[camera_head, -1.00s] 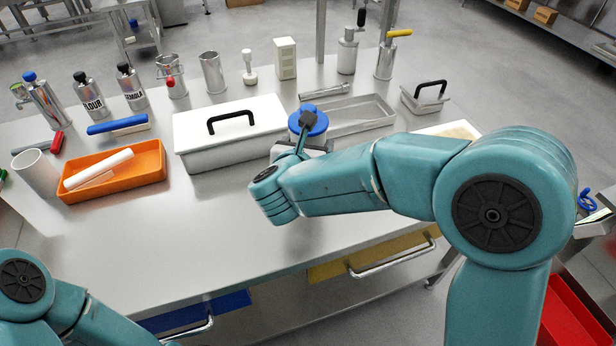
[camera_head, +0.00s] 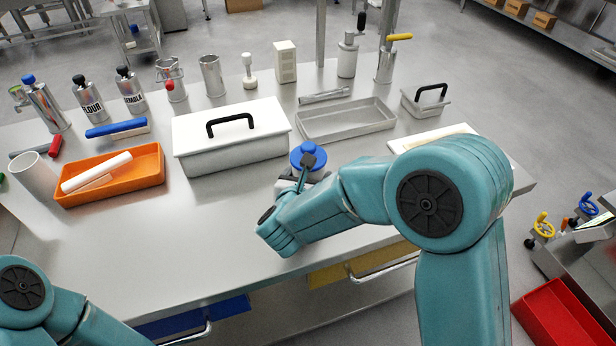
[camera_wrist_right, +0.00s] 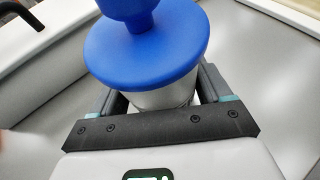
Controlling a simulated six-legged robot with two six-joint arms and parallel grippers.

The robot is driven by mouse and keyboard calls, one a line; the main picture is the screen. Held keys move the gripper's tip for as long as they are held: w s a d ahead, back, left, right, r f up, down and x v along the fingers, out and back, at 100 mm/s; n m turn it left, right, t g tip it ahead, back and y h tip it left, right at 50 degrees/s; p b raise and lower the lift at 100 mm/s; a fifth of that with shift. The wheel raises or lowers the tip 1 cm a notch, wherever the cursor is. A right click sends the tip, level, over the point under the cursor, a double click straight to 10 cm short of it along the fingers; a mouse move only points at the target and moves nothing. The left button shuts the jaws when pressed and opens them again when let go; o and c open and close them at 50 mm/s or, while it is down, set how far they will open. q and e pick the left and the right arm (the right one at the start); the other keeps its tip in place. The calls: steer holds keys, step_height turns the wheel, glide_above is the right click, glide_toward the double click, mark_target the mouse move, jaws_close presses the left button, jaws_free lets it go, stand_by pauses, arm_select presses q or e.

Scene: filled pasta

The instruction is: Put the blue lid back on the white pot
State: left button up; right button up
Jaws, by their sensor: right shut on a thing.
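A blue lid with a round blue knob (camera_head: 308,155) stands right of the large white box in the head view. It fills the top of the right wrist view (camera_wrist_right: 147,55). A pale grey, shiny round body (camera_wrist_right: 165,97) shows under its disc, between the fingers of my right gripper (camera_wrist_right: 160,105), which is shut on this blue-topped thing. I cannot tell whether that body is part of the lid or a separate vessel, nor whether it touches the table. An open white pot-like cylinder (camera_head: 36,180) is at the far left. My left gripper is out of view.
The white box (camera_head: 230,145) with a black handle lies between my right gripper and the white cylinder. An orange tray (camera_head: 110,193) with a white roll is beside the cylinder. A metal tray (camera_head: 346,120) lies behind my right gripper. The front of the table is clear.

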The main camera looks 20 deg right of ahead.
steer(key=shift+r, duration=0.1)
steer(key=shift+f+b, duration=0.2)
steer(key=shift+b, duration=0.1)
steer(key=o, duration=1.4)
steer(key=shift+o, duration=0.2)
steer(key=shift+r+p, duration=0.25)
steer(key=shift+p, duration=0.15)
steer(key=v, duration=1.2)
steer(key=shift+f+b, duration=0.15)
steer(key=shift+b, duration=0.3)
steer(key=shift+s, duration=0.15)
